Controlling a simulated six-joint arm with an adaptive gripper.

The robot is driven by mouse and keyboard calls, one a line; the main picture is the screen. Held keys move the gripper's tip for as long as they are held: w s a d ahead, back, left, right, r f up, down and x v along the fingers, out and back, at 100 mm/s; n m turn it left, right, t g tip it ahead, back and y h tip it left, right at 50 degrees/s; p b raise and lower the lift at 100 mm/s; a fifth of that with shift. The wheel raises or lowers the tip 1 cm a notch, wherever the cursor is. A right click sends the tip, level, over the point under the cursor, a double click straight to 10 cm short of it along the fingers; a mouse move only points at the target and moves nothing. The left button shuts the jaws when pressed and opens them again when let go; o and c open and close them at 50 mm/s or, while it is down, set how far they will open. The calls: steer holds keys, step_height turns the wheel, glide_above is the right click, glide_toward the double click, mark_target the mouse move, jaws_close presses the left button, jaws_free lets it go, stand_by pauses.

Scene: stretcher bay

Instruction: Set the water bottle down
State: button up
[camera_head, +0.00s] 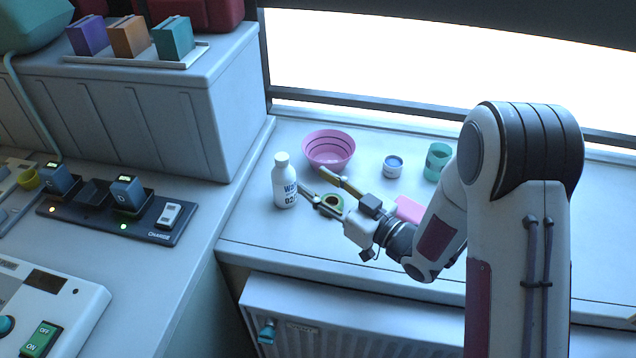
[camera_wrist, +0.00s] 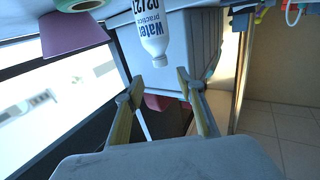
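The water bottle (camera_head: 286,184) is white with dark lettering and a white cap. It stands upright at the left end of the white counter (camera_head: 262,232), with no finger around it. My gripper (camera_head: 314,180) is just right of the bottle, its two fingers spread and pointing toward it. In the wrist view the bottle (camera_wrist: 156,36) appears upside down, beyond the open, empty fingertips (camera_wrist: 156,84). A clear gap shows there between the fingers and the bottle. Whether one fingertip touches the bottle in the head view is hard to tell.
A pink bowl (camera_head: 329,146) stands behind my gripper. A green ring-shaped item (camera_head: 330,206) lies close beneath the fingers. A small jar (camera_head: 393,166), a teal cup (camera_head: 437,162) and a pink flat item (camera_head: 408,208) are to the right. A raised cabinet (camera_head: 225,115) borders the left.

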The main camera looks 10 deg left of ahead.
stand_by(0.6)
steer(key=w+d+r+m+t+h, duration=0.1)
steer(key=w+d+r+h, duration=0.1)
steer(key=d+r+h, duration=0.3)
steer(key=w+d+r+m+t+h, duration=0.1)
steer(key=w+d+m+t+h, duration=0.15)
steer(key=d, duration=0.35)
steer(key=s+d+r+m+g+h, duration=0.1)
steer(key=s+d+r+h, duration=0.15)
steer(key=d, duration=0.35)
steer(key=s+d+r+m+h, duration=0.2)
steer(key=d+h, duration=0.1)
steer(key=d, duration=0.3)
steer(key=s+d+r+m+g+h, duration=0.1)
steer(key=s+d+m, duration=0.15)
steer(key=s, duration=0.35)
steer(key=s+d+r+m+g+h, duration=0.1)
steer(key=s+d+g+h, duration=0.1)
steer(key=s+d, duration=0.35)
steer(key=s+a+f+m+g, duration=0.1)
steer(key=s+g, duration=0.2)
steer(key=s, duration=1.5)
steer(key=shift+m+y, duration=0.3)
steer(key=shift+m, duration=0.1)
steer(key=shift+a+f, duration=0.1)
